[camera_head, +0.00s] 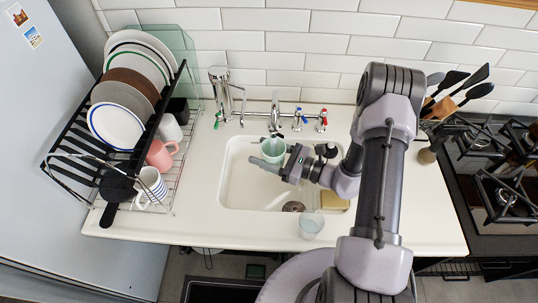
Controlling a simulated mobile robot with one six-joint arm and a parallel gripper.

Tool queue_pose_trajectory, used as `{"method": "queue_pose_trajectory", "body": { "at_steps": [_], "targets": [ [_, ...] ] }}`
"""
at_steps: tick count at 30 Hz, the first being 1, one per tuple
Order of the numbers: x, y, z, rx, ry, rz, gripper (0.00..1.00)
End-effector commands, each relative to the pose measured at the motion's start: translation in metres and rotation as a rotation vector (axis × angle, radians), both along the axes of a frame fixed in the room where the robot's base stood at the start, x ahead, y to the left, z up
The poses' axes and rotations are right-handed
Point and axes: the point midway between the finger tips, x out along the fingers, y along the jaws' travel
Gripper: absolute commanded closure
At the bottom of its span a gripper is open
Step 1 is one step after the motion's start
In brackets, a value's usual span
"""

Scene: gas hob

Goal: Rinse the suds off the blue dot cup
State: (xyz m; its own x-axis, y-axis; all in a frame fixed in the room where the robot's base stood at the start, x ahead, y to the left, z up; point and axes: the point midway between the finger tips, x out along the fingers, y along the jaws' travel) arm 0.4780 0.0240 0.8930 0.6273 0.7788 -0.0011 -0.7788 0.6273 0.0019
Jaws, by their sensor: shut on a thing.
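My gripper (272,159) is over the back part of the white sink basin (236,180), reaching in from the right. It is shut on a pale green cup (272,147). The cup is held just in front of and below the tap (275,118) in the picture. I cannot make out blue dots or suds on it, and the fingers hide part of its side. A second, pale bluish see-through cup (311,226) stands on the counter in front of the sink. The tap has a blue handle (298,120) and a red handle (321,120). I cannot tell whether water runs.
A black dish rack (80,178) with plates and mugs stands at the left. A slim chrome tap (222,88) stands behind the sink. A yellow sponge (335,200) lies at the basin's right. Utensils (460,90) and the hob (500,190) are at the right.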

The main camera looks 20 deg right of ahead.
Motion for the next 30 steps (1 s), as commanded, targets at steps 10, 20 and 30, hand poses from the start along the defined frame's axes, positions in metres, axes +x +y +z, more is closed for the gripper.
{"method": "queue_pose_trajectory", "body": {
  "at_steps": [10, 20, 30],
  "targets": [
    [-0.003, -0.011, 0.000, 0.000, 0.000, 0.000, 0.93],
    [-0.001, -0.002, 0.000, 0.000, 0.000, 0.002, 0.93],
    [-0.005, 0.003, 0.000, 0.002, 0.002, -0.001, 0.93]
  ]
}}
